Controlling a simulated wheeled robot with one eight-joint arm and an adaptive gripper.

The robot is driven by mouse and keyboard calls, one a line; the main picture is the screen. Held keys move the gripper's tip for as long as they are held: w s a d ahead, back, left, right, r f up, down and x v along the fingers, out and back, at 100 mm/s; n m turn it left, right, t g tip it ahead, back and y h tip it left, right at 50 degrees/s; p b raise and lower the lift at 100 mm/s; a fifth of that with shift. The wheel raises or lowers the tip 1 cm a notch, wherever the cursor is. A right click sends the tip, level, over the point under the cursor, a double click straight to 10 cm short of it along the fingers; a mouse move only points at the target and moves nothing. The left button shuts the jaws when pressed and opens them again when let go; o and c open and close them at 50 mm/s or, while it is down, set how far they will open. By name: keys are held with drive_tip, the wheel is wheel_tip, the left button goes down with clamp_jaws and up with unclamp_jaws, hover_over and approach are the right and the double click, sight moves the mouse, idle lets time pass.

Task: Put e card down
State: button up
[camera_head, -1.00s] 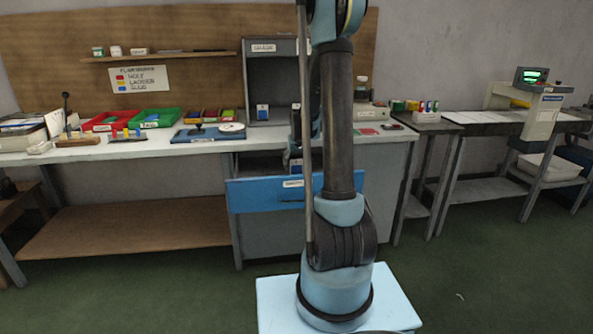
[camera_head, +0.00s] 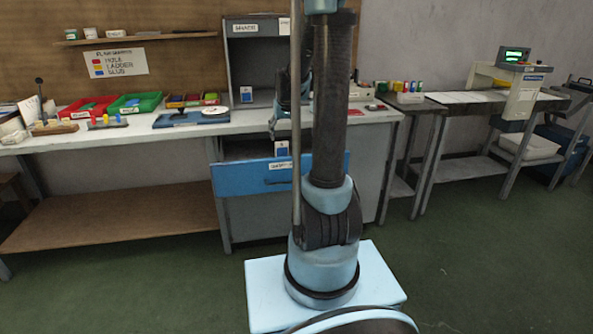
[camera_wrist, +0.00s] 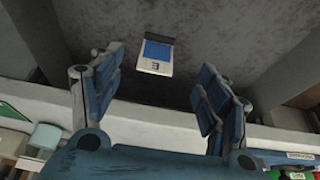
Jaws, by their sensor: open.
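A small blue and white card (camera_wrist: 157,55) with a dark letter that looks like a turned E lies flat against a dark grey surface in the wrist view. My gripper (camera_wrist: 164,92) is open, with its two blue fingers wide apart on either side of the card and not touching it. In the head view my gripper (camera_head: 281,122) is partly hidden behind my arm, in front of the counter. A blue and white card (camera_head: 246,95) stands in the grey open cabinet. I cannot tell which one is the E card.
A blue drawer front (camera_head: 240,181) juts out below the counter (camera_head: 110,134). Red (camera_head: 86,107) and green (camera_head: 134,103) trays and a blue board (camera_head: 178,119) stand on the counter to the left. A machine with a green screen (camera_head: 515,54) is at the right. The floor is clear.

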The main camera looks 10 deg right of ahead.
drive_tip(key=s+f+g, duration=0.1)
drive_tip(key=s+f, duration=0.1)
drive_tip(key=s, duration=1.7)
drive_tip(key=s+f+g, duration=0.1)
drive_tip(key=s+f, duration=0.1)
drive_tip(key=s, duration=1.7)
drive_tip(key=shift+a+f, duration=0.2)
drive_tip(key=shift+f, duration=0.05)
drive_tip(key=shift+w+f, duration=0.2)
drive_tip(key=shift+w, duration=0.25)
drive_tip(key=shift+c, duration=0.5)
